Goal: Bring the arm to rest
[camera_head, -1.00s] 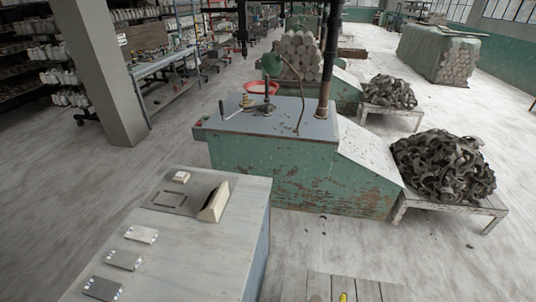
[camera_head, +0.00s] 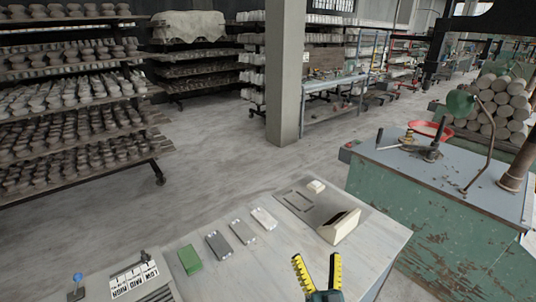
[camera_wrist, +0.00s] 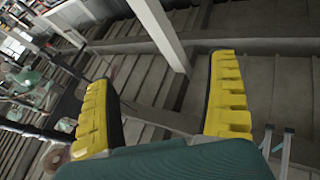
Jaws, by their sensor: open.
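My gripper (camera_head: 318,272) is at the bottom of the head view, over the front edge of the pale worktable (camera_head: 388,243). Its two yellow ridged fingers stand apart with nothing between them. In the wrist view my gripper (camera_wrist: 160,100) also shows spread and empty, with ceiling beams and a pale post behind it. The rest of my arm is out of the head view.
On the worktable are a cream wedge-shaped block (camera_head: 340,226), several grey plates (camera_head: 242,232), a green block (camera_head: 190,259) and a lettered panel (camera_head: 134,281). A green machine (camera_head: 440,225) stands at right. Pottery racks (camera_head: 75,110) stand at left, with clear floor between.

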